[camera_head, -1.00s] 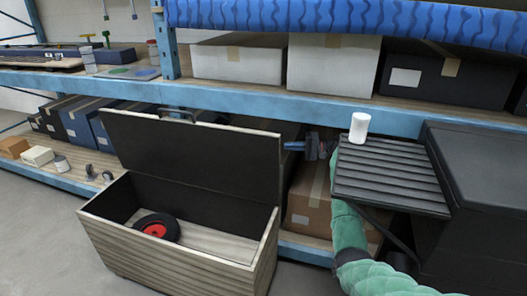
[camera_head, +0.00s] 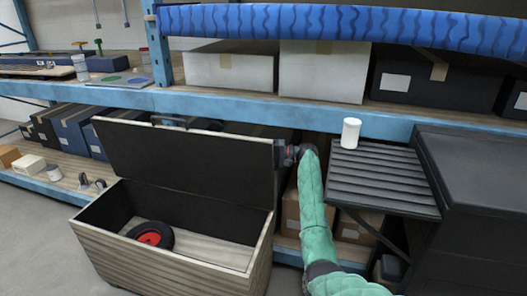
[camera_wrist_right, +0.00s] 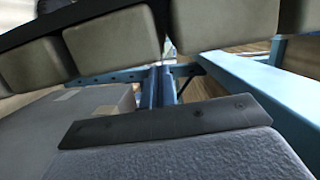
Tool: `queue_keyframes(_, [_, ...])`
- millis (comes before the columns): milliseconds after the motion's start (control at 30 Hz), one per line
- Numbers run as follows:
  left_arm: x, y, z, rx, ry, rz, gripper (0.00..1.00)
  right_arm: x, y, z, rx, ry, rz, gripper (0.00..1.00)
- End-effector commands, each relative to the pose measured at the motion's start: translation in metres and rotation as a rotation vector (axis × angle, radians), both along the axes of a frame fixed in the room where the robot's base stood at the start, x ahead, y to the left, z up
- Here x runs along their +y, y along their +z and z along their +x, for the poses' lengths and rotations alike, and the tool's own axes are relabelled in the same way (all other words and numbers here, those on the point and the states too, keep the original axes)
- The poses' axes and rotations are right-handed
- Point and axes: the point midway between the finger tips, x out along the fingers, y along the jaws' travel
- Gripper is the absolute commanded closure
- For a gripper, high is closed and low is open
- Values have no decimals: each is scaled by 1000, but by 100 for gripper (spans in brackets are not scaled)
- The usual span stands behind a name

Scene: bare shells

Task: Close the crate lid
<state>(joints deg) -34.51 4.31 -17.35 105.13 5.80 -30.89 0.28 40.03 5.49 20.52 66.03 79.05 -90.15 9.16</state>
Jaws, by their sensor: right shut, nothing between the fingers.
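The wooden crate (camera_head: 165,262) stands on the floor at lower left in the head view. Its lid (camera_head: 190,158) is open, tilted up at the back with its dark inner face toward me; a handle (camera_head: 171,121) is on its top edge. A black wheel with a red hub (camera_head: 150,235) lies inside the crate. My right gripper (camera_head: 281,153) is at the right edge of the lid, partly hidden by it, and is shut and empty. I cannot tell whether it touches the lid. My left gripper is not in view.
A blue-framed shelf (camera_head: 270,107) with boxes runs behind the crate. A white cylinder (camera_head: 350,132) stands on a dark ribbed ledge (camera_head: 384,178) right of my right arm, beside a large dark cabinet (camera_head: 480,180). Grey floor (camera_head: 35,235) is clear at left.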

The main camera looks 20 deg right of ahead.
Motion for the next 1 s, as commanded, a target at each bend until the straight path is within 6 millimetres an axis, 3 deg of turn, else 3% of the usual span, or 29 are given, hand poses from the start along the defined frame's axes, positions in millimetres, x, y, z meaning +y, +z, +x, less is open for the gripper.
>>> queue_keyframes(167, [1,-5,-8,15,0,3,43,7,-1,-10,0,0,1,100])
queue_keyframes(767, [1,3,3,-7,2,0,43,12,-2,-16,-16,0,-12,100])
queue_keyframes(1000, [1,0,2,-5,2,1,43,27,-6,-37,-96,1,-71,100])
